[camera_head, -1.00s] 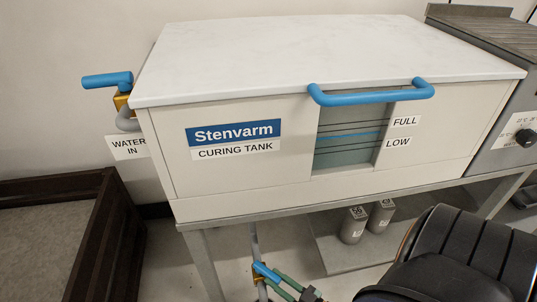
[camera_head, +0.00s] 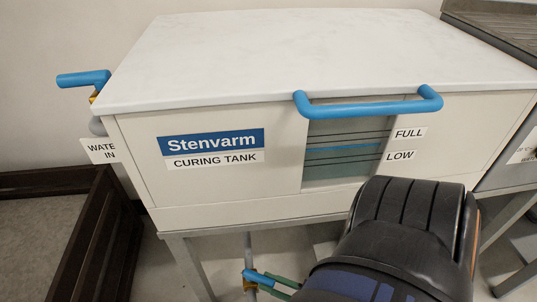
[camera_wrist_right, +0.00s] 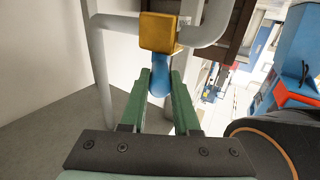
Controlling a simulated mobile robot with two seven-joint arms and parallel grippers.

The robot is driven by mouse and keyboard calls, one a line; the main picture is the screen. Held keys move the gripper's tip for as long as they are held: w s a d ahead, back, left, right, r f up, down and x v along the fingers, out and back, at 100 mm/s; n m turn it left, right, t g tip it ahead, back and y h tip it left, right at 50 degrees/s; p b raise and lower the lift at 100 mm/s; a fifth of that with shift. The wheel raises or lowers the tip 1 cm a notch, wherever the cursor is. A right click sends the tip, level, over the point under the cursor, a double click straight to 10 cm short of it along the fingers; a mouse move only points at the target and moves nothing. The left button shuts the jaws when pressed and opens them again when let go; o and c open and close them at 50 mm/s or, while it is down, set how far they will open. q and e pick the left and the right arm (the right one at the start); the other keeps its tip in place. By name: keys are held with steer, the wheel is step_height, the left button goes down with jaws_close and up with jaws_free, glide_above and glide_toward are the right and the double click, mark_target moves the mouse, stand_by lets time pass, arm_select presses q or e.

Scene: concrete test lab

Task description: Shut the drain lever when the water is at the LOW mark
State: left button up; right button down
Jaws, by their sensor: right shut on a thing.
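The curing tank (camera_head: 235,197) has a window (camera_head: 340,172) in its front. A blue water line (camera_head: 345,148) shows there, below the FULL label (camera_head: 409,133) and a little above the level of the LOW label (camera_head: 399,156). The blue drain lever (camera_head: 257,277) is below the tank, sticking out sideways from the vertical drain pipe (camera_head: 248,243). My right gripper (camera_head: 274,281) is shut on the lever. In the right wrist view the green fingers (camera_wrist_right: 161,88) flank the blue lever (camera_wrist_right: 159,78), below its yellow valve body (camera_wrist_right: 158,33). My left gripper is out of view.
A blue handle (camera_head: 370,107) runs along the tank lid's front edge. Another blue lever (camera_head: 82,79) sits by the WATER IN label (camera_head: 102,151). A dark wooden box (camera_head: 85,245) stands on the floor at left. My right arm covers the lower right.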

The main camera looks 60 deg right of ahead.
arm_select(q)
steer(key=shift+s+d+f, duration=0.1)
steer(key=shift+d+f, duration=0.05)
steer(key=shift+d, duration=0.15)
arm_select(e)
steer(key=shift+w+d+n+y, duration=0.15)
steer(key=shift+d+n+y, duration=0.15)
steer(key=shift+y, duration=0.1)
steer(key=shift+a, duration=0.1)
steer(key=c, duration=0.6)
jaws_free()
steer(key=shift+c, duration=0.2)
arm_select(q)
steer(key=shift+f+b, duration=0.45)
steer(key=shift+b, duration=0.05)
arm_select(e)
steer(key=v, duration=1.2)
steer(key=shift+s, duration=0.3)
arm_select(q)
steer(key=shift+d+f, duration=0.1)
arm_select(e)
steer(key=shift+s+r, duration=0.1)
